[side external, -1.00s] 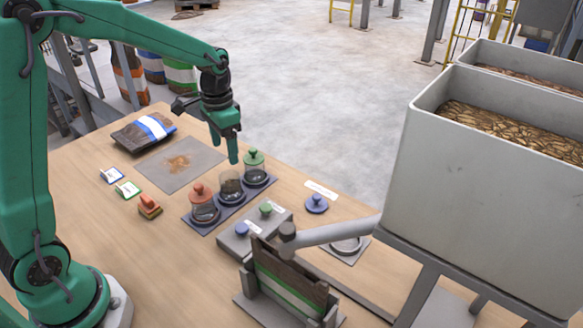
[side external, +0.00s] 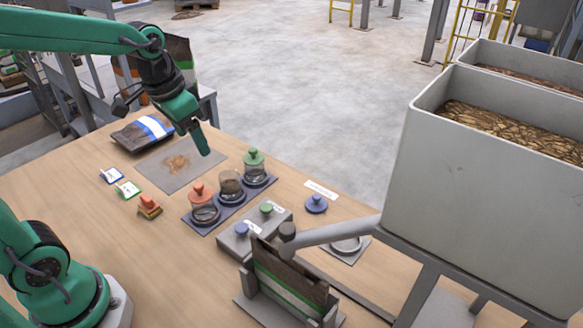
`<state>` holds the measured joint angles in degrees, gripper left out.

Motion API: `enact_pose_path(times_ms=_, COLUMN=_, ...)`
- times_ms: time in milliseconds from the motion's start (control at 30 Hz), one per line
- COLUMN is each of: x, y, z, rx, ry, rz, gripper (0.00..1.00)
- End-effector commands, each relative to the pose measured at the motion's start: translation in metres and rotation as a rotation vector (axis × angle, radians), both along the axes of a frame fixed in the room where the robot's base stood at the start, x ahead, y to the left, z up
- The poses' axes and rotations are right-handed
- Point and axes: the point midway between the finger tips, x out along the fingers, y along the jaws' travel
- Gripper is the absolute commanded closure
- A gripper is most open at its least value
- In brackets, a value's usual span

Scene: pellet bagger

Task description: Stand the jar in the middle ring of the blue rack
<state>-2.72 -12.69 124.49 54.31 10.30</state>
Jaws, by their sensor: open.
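The blue rack (side external: 192,226) lies on the table with three jars in a row. The open-topped glass jar (side external: 230,185) with brown contents stands upright in the middle ring. A jar with an orange-red lid (side external: 203,207) is in the near ring, and a jar with a green lid (side external: 254,163) is in the far ring. My gripper (side external: 203,147) is open and empty, raised above and to the left of the middle jar, apart from it. One finger hides most of the other.
A loose blue lid (side external: 316,204) lies right of the rack. A grey box with blue and green knobs (side external: 240,240) sits in front, near a bag in a holder (side external: 290,280). A grey mat (side external: 165,178) with brown pellets and a lying bag (side external: 142,132) are at the left.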

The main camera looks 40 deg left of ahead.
Motion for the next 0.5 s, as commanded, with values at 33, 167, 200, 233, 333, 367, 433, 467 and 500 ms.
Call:
enact_pose_path(times_ms=33, x=-0.010, y=-0.002, z=0.005, rx=-0.002, ry=-0.024, rz=0.008, gripper=0.29)
enact_pose_path(times_ms=167, x=-0.031, y=-0.006, z=0.013, rx=-0.010, ry=-0.075, rz=0.033, gripper=0.29)
enact_pose_path(times_ms=200, x=-0.038, y=-0.007, z=0.015, rx=-0.013, ry=-0.090, rz=0.040, gripper=0.29)
enact_pose_path(times_ms=233, x=-0.043, y=-0.008, z=0.016, rx=-0.016, ry=-0.101, rz=0.046, gripper=0.29)
enact_pose_path(times_ms=333, x=-0.060, y=-0.010, z=0.018, rx=-0.025, ry=-0.140, rz=0.065, gripper=0.29)
enact_pose_path(times_ms=367, x=-0.064, y=-0.011, z=0.019, rx=-0.028, ry=-0.151, rz=0.071, gripper=0.29)
enact_pose_path(times_ms=433, x=-0.075, y=-0.012, z=0.019, rx=-0.034, ry=-0.177, rz=0.083, gripper=0.29)
enact_pose_path(times_ms=467, x=-0.079, y=-0.013, z=0.019, rx=-0.037, ry=-0.187, rz=0.089, gripper=0.29)
enact_pose_path(times_ms=500, x=-0.084, y=-0.013, z=0.019, rx=-0.041, ry=-0.200, rz=0.095, gripper=0.29)
